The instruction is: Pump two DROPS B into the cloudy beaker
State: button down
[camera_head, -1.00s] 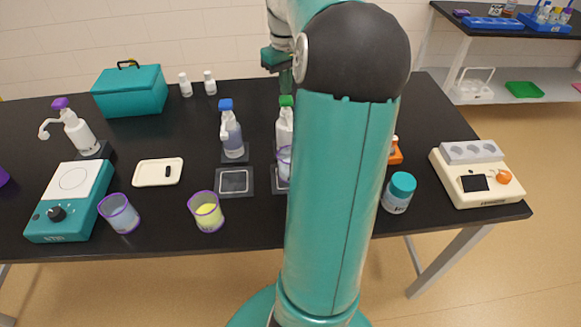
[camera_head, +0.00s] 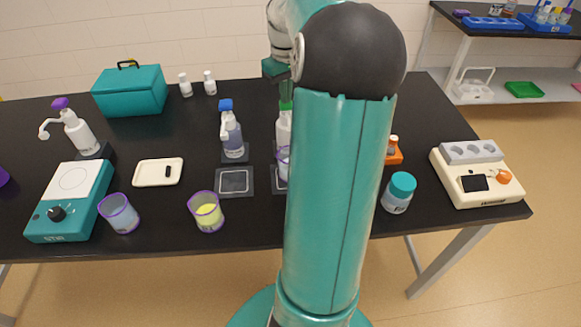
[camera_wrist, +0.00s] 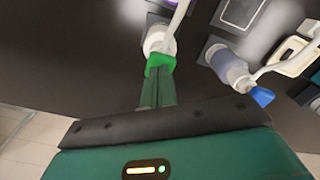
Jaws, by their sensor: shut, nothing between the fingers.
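A white pump bottle with a green head (camera_head: 285,128) stands behind a purple-rimmed beaker (camera_head: 283,165) with pale contents, partly hidden by my arm. My gripper (camera_head: 286,90) is shut and empty, directly above the green head. In the wrist view my shut fingertips (camera_wrist: 158,88) meet the green pump head (camera_wrist: 160,62), apparently touching it. A blue-headed pump bottle (camera_head: 232,135) stands to the left; it also shows in the wrist view (camera_wrist: 230,68). Other purple-rimmed beakers hold bluish liquid (camera_head: 120,213) and yellow liquid (camera_head: 207,212). I cannot read the bottle labels.
A purple-headed pump bottle (camera_head: 76,130), a teal stirrer (camera_head: 70,203) and a cream tray (camera_head: 158,172) stand at left. An empty square pad (camera_head: 235,183) lies before the blue-headed bottle. A teal-lidded jar (camera_head: 398,193) and a cream device (camera_head: 478,175) stand at right.

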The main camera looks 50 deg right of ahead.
jog(key=shift+r, duration=1.4)
jog(key=shift+r, duration=3)
